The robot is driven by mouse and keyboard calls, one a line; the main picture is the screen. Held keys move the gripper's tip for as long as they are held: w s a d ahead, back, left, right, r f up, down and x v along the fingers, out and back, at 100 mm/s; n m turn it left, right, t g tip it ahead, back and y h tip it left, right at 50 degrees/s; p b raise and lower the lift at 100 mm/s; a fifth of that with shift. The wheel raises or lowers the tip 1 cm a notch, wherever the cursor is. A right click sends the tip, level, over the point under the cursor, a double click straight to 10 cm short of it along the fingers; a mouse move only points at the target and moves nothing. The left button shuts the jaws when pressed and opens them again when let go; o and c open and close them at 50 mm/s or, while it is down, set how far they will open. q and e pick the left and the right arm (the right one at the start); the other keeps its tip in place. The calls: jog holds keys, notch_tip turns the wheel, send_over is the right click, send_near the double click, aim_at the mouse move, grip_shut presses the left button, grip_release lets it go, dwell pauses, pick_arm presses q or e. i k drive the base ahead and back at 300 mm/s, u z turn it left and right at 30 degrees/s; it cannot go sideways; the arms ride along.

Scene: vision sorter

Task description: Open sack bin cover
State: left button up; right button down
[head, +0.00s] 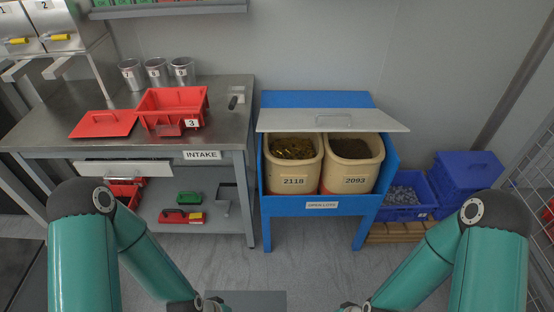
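The sack bin is a blue stand (322,206) right of centre in the head view, with a front label that seems to read "OPEN LOTS". Its cover (290,120) is a pale grey panel with a handle (333,119) near the middle. The cover spans the rear of the stand, and the front part is uncovered. Two tan sacks show there: sack 2118 (292,182) with golden contents and sack 2093 (353,182) with dark brown contents. I cannot tell whether the cover is tilted or slid back. Both my arms reach the bottom edge; neither gripper's fingers show.
A steel intake table (60,135) at left holds a red bin (172,101), a red lid (104,123) and several metal cups (157,72). Blue crates (467,172) stand right of the sack bin. The floor (310,258) before the stand is clear.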

aim_at(321, 119)
jog(key=k, duration=0.7)
jog(key=u, duration=0.35)
jog(key=i, duration=1.65)
jog(key=z, duration=0.3)
